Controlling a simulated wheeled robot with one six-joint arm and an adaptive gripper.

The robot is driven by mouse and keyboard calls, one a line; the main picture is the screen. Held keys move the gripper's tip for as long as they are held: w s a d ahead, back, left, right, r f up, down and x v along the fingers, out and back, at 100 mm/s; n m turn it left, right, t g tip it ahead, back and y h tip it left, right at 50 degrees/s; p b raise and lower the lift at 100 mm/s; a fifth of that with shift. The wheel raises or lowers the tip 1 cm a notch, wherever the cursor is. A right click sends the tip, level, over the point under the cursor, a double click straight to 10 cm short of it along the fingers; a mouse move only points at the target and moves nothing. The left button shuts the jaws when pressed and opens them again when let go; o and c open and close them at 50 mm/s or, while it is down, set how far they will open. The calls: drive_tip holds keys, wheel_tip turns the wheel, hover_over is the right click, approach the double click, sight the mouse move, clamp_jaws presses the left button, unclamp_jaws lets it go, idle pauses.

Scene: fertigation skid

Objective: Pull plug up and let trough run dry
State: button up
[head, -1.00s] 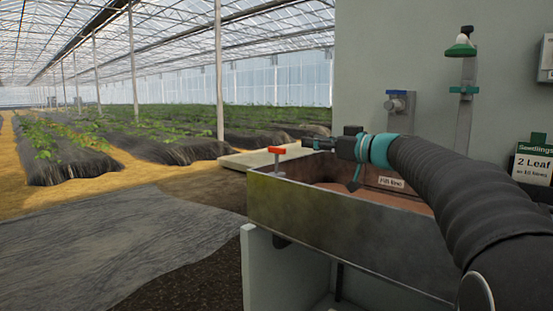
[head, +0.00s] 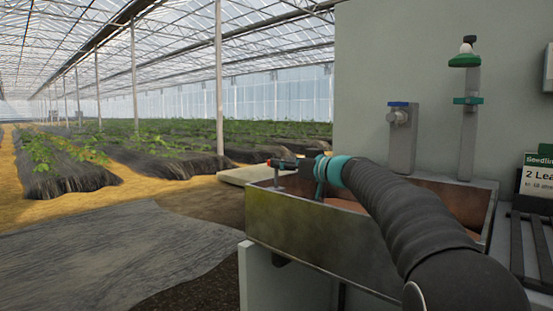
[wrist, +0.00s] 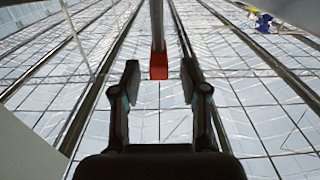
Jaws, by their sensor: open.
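The plug's red handle (head: 271,162) sits on a thin upright stem (head: 276,180) at the trough's far left corner, mostly hidden by my gripper in the head view. The wrist view shows the red handle (wrist: 159,66) between my open fingers, towards their tips, with clear gaps to both sides. My gripper (head: 284,162) lies level above the trough rim, and it also shows in the wrist view (wrist: 160,80). The metal trough (head: 320,238) has a reddish-brown inside, partly hidden by my arm. The plug's lower end and the water level are hidden.
A tap with a blue top (head: 398,117) and a green-topped fitting (head: 465,60) stand on the wall behind the trough. A seedlings sign (head: 537,175) is at the right. The grey floor mat (head: 110,245) left of the trough is clear.

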drive_tip(key=shift+p+x, duration=0.3)
drive_tip(key=shift+x, duration=1.35)
drive_tip(key=shift+d, duration=0.1)
clamp_jaws()
